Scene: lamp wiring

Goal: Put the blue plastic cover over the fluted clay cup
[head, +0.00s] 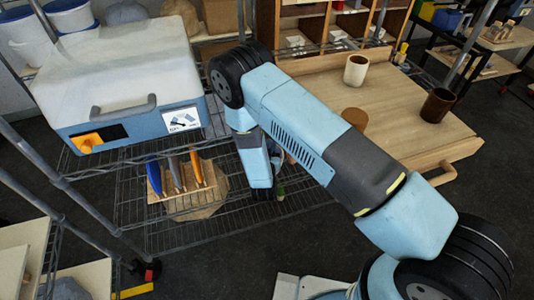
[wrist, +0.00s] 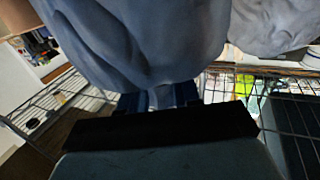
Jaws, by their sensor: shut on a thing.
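My gripper (wrist: 160,97) is shut in the wrist view, its dark blue fingers around the narrow part of a grey-blue, lumpy, folded thing (wrist: 140,40). That thing fills the upper middle of the view; I cannot tell whether it is the blue plastic cover. In the head view my forearm hangs down over the wire shelf and the gripper is mostly hidden. A reddish-brown clay piece (head: 355,117) on the wooden table is partly behind my arm. Its fluting is too small to make out, so I cannot tell whether it is the fluted clay cup.
A cream cup (head: 356,70) and a dark brown cup (head: 437,105) stand on the wooden table (head: 400,150). A white and blue appliance (head: 125,85) stands on the left rack. A wooden stand with blue, grey and orange tools (head: 180,178) sits on the wire shelf (head: 175,238).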

